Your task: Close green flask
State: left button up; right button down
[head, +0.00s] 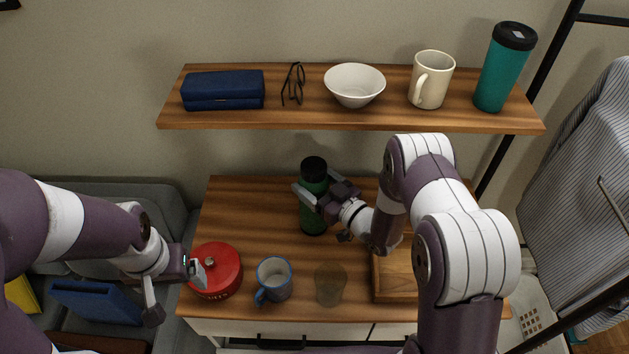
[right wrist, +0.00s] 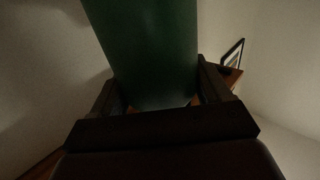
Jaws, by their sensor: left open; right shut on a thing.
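The green flask (head: 313,217) stands upright at the back of the desk, with a black top on it in the head view. Whether that top is fully closed cannot be told. My right gripper (head: 312,196) is shut around the flask's body. In the right wrist view the green flask (right wrist: 150,50) fills the space between the right gripper's dark fingers (right wrist: 160,98). My left gripper (head: 176,288) is open and empty at the desk's left edge, close to the red pot.
On the desk (head: 255,210) are a red lidded pot (head: 217,277), a blue-grey mug (head: 274,281), a clear glass (head: 330,285) and a wooden tray (head: 395,292). The shelf (head: 300,118) above holds a blue case (head: 222,91), glasses (head: 293,85), a bowl (head: 354,88), a cream mug (head: 431,82) and a teal tumbler (head: 500,75).

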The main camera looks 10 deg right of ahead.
jog(key=shift+f, duration=0.1)
grip_release()
jog(key=shift+s+r, duration=0.1)
jog(key=shift+r, duration=0.1)
jog(key=b+v, duration=0.2)
jog(key=v, duration=1)
jog(key=shift+f, duration=0.1)
